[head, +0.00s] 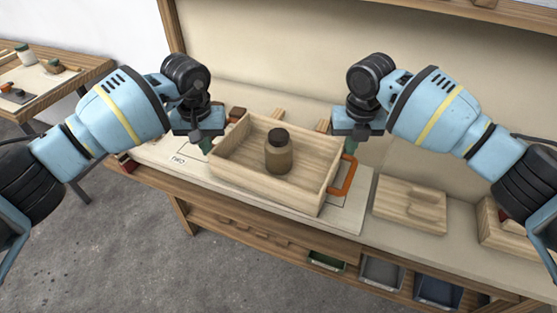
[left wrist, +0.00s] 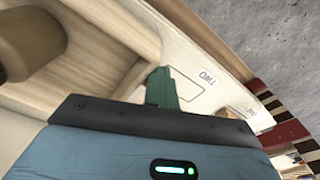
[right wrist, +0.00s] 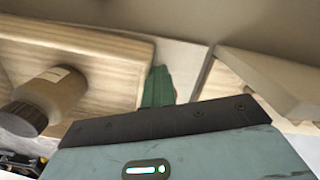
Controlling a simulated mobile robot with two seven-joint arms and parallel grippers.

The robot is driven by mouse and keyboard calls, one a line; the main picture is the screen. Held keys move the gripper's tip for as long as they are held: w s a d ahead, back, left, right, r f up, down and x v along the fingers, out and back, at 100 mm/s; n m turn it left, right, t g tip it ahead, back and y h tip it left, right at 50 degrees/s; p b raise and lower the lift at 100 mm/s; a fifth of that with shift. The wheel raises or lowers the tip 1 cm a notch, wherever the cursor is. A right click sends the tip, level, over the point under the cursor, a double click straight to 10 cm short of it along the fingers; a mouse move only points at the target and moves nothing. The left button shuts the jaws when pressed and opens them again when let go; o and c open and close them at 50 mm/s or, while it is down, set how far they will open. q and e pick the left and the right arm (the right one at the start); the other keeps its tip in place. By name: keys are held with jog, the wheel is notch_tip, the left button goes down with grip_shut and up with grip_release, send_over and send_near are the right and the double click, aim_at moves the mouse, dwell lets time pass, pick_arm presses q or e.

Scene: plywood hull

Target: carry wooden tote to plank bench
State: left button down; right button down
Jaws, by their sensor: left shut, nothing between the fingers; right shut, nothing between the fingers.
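The wooden tote (head: 235,173) is an open, light-wood box on a pale board on the workbench. A brown jar (head: 278,155) with a dark lid stands inside it. An orange handle (head: 343,176) is on its right end; its left end is partly hidden. My left gripper (head: 206,144) is shut and empty by the left end. My right gripper (head: 350,143) is shut and empty just above the orange handle. The wrist views show the tote beside the green fingertips of the left (left wrist: 161,88) and right (right wrist: 157,88) grippers. I cannot tell whether they touch it.
The workbench (head: 300,236) has a wooden block (head: 410,204) to the tote's right and bins (head: 380,272) below. A second wooden bench (head: 88,66) with small items stands at the far left, across open grey floor (head: 110,240). A back panel (head: 270,55) rises behind the tote.

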pick_arm(q)
jog(key=shift+s+d, duration=0.1)
jog(key=shift+d, duration=0.25)
pick_arm(e)
jog(key=shift+s+a, duration=0.1)
jog(key=shift+a, duration=0.25)
